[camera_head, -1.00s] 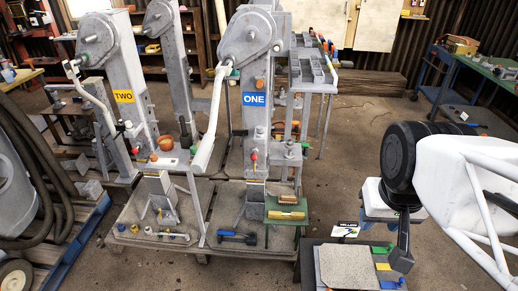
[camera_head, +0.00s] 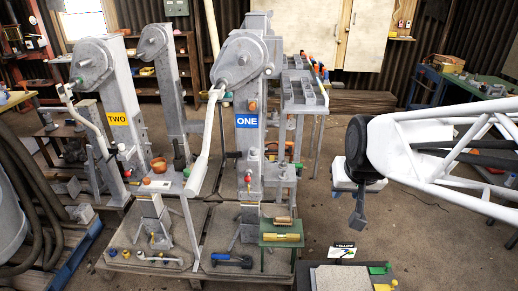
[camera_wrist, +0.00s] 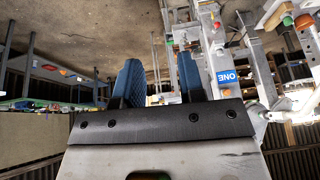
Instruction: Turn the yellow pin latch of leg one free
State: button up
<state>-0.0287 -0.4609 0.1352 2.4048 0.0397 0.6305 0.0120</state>
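Leg one (camera_head: 247,150) is the grey upright with the blue ONE label (camera_head: 246,122), standing left of my gripper. A small red and yellow fitting (camera_head: 248,182) sits low on its front; I cannot tell whether this is the yellow pin latch or how it is turned. My gripper (camera_head: 357,220) hangs well to the right of leg one, touching nothing. The wrist view shows its two blue-padded fingers (camera_wrist: 160,75) apart, with nothing between them.
Leg two (camera_head: 112,150) with its yellow label stands further left. A green stand (camera_head: 281,243) with a yellow block is at leg one's foot. A dark bench with a grey plate (camera_head: 338,279) and a small sign (camera_head: 343,252) lies below my gripper. Open floor separates the gripper from leg one.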

jog(key=w+a+f+t, duration=0.35)
jog(key=w+f, duration=0.25)
jog(key=w, duration=0.8)
jog(key=w+a+f+m+t, duration=0.15)
jog(key=w+a+f, duration=0.35)
jog(key=w, duration=1)
jog(key=w+a+f+n+t, duration=0.1)
jog(key=w+a+f+t, duration=0.45)
jog(key=w, duration=0.85)
jog(key=w+a+f+m+t+h, duration=0.15)
jog(key=w+f, duration=0.25)
jog(key=f, duration=0.7)
jog(key=w+a+f+t, duration=0.2)
jog(key=w+f, duration=0.2)
jog(key=f, duration=0.7)
jog(key=s+a+f+n+g+y, duration=0.1)
jog(key=s+a+f, duration=0.3)
jog(key=a+f, duration=0.6)
jog(key=shift+f+n, duration=0.5)
jog(key=shift+n, duration=0.1)
jog(key=shift+w, duration=3.85)
